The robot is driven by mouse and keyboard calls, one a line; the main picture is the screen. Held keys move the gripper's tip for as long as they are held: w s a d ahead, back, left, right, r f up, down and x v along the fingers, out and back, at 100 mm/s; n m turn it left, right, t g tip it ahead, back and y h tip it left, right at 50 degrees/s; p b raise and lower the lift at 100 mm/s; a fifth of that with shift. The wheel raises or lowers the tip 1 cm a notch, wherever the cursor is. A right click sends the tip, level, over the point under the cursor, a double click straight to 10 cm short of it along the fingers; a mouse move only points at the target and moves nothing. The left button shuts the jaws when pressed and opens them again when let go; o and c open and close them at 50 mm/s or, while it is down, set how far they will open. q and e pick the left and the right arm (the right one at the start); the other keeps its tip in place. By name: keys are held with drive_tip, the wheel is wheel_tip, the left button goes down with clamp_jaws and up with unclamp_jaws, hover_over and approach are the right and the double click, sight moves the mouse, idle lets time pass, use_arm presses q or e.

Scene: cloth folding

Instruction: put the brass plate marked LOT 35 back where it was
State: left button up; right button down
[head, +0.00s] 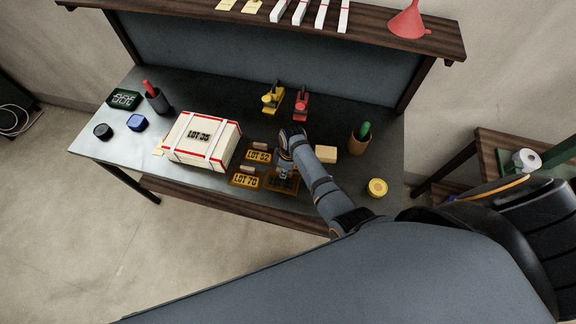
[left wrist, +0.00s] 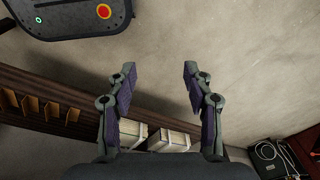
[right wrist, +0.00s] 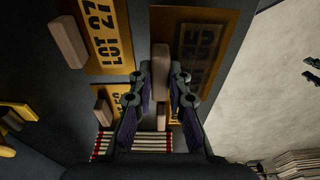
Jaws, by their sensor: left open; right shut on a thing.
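In the right wrist view a brass plate with dark lettering ending in 35 (right wrist: 203,55) lies under my right gripper (right wrist: 160,70). The gripper is shut on its pale bar handle, and the fingers hide part of the lettering. I cannot tell whether the plate is clear of the bench. In the head view this plate (head: 283,187) shows at the bench's front edge, below my right gripper (head: 287,170). Plates LOT 52 (head: 258,156) and LOT 70 (head: 245,180) lie left of it. LOT 27 (right wrist: 108,35) lies beside it. My left gripper (left wrist: 160,70) is open and empty.
Yellow (head: 272,97) and red (head: 301,103) stampers stand behind. A wooden block (head: 326,154), marker cup (head: 360,140) and yellow roll (head: 377,188) are on the right.

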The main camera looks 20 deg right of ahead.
sight(288, 175)
drive_tip(key=shift+s+d+f+b, duration=0.1)
drive_tip(key=shift+s+b, duration=0.35)
drive_tip(key=shift+s, duration=0.05)
drive_tip(key=f+b, duration=0.1)
drive_tip(key=d+f+b, duration=0.1)
drive_tip(key=f+b, duration=0.1)
drive_tip(key=shift+w+f, duration=0.15)
drive_tip(key=shift+f, duration=0.05)
drive_tip(key=shift+w+a, duration=0.2)
drive_tip(key=shift+w, duration=0.1)
drive_tip(key=shift+s, duration=0.1)
drive_tip(key=shift+f, duration=0.15)
drive_tip(key=c, duration=1.3)
unclamp_jaws()
drive_tip(key=shift+r, duration=0.25)
drive_tip(key=r, duration=0.4)
drive_tip(key=d+r, duration=0.1)
drive_tip(key=r, duration=0.6)
drive_tip(key=shift+s+d+r, duration=0.15)
drive_tip(key=shift+s+r, duration=0.25)
use_arm(q)
drive_tip(key=f, duration=0.4)
drive_tip(key=shift+s+a+f, duration=0.1)
drive_tip(key=shift+s+a, duration=0.1)
drive_tip(key=shift+s, duration=0.2)
drive_tip(key=shift+s, duration=0.1)
